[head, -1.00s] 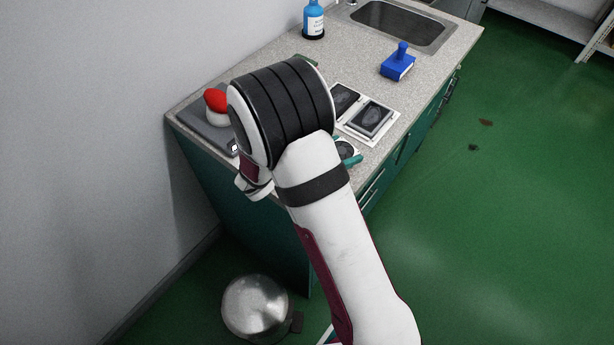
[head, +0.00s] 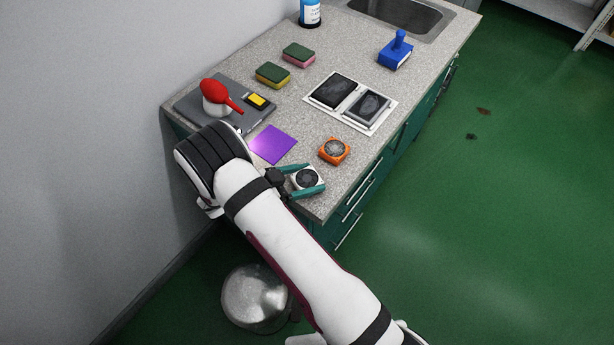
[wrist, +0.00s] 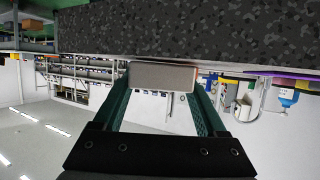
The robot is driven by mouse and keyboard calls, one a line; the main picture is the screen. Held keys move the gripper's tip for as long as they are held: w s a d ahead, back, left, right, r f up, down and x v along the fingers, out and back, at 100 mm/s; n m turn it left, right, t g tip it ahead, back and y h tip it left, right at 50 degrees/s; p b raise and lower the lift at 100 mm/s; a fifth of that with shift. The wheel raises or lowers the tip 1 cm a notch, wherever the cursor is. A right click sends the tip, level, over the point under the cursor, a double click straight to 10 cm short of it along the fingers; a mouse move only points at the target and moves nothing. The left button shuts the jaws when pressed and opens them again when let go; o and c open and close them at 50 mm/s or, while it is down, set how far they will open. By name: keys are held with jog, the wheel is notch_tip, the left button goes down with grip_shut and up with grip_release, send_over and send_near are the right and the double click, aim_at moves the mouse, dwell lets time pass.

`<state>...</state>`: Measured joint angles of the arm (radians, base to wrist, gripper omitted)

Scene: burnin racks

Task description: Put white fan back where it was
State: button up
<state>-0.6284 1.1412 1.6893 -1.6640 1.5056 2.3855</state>
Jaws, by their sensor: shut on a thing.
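The white fan (head: 307,179), a small square with a dark round centre, is at the near corner of the counter (head: 318,207). My gripper (head: 317,178) is shut on it, with one teal finger along each of two opposite sides. In the wrist view the fan (wrist: 163,76) shows edge-on as a pale block between the fingers, close against the speckled counter surface. I cannot tell whether it touches the counter. An orange fan (head: 334,151) lies just beyond it to the upper right.
A purple square (head: 273,145) lies left of the orange fan. A grey slab (head: 194,106) carries a red-and-white object (head: 218,97) and a yellow item. A white panel with two dark pads (head: 352,102), two sponges (head: 285,65) and a blue-handled tool (head: 396,52) stand farther back.

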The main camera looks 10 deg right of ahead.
jog(key=o, duration=1.4)
jog(key=shift+f, duration=0.15)
jog(key=shift+o, duration=0.2)
jog(key=shift+a+r, duration=0.2)
jog(key=shift+r, duration=0.05)
jog(key=v, duration=1.2)
jog(key=s+d+r+n+g+y, duration=0.2)
jog(key=s+d+r+g+y, duration=0.4)
jog(key=s+d+r, duration=0.55)
jog(key=s+r+n+y, duration=0.4)
jog(key=s+y, duration=0.4)
jog(key=s, duration=0.4)
jog(key=shift+n+t, duration=0.4)
jog(key=shift+n, duration=0.5)
